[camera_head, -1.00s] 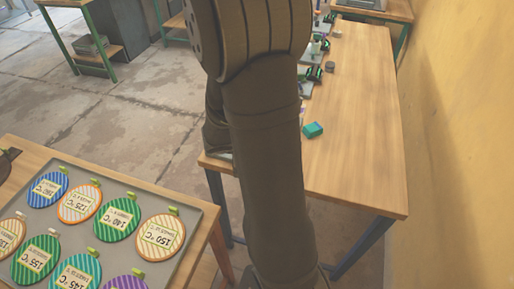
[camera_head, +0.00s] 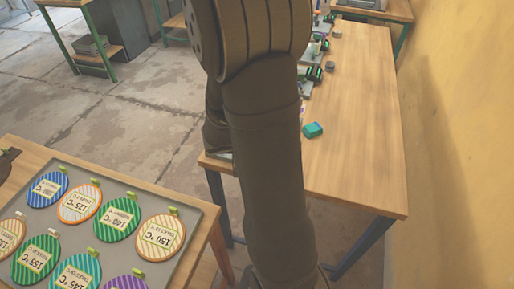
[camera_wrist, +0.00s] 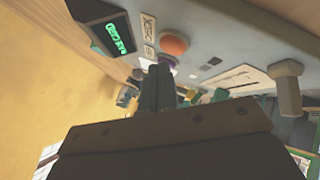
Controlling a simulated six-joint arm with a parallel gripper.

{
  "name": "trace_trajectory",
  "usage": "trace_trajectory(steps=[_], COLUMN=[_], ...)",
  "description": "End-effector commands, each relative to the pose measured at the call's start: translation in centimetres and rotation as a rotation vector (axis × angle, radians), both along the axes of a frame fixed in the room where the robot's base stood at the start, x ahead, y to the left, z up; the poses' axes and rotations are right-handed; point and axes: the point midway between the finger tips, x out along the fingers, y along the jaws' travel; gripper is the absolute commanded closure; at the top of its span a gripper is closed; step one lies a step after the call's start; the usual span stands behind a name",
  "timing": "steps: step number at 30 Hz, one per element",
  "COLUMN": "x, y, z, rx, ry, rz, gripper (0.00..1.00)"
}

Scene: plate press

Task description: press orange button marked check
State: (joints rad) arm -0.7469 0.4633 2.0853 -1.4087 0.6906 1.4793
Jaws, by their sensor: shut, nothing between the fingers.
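In the wrist view an orange round button (camera_wrist: 175,46) sits on a grey panel, beside a small label (camera_wrist: 149,26) whose text is too small to read surely. My gripper (camera_wrist: 161,70) is shut and empty, its fingertips pointing at the panel just below the orange button in the picture. I cannot tell whether the tips touch anything. In the head view my arm hides the gripper and the button.
A dark display (camera_wrist: 112,35) with green characters is beside the button. A grey knob-like block (camera_wrist: 287,75) stands out on the right. In the head view a tray (camera_head: 190,248) of striped discs is lower left, and a wooden table (camera_head: 365,120) carries a teal block (camera_head: 313,130).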

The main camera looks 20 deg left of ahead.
Motion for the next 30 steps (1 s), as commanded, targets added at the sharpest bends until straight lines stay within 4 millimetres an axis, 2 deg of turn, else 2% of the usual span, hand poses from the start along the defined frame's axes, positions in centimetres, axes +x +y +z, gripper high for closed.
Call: trace_trajectory(steps=[30], x=[0.0], y=[0.0], z=[-0.86], rx=[0.0], ry=[0.0], rz=[0.0], gripper=[1.0])
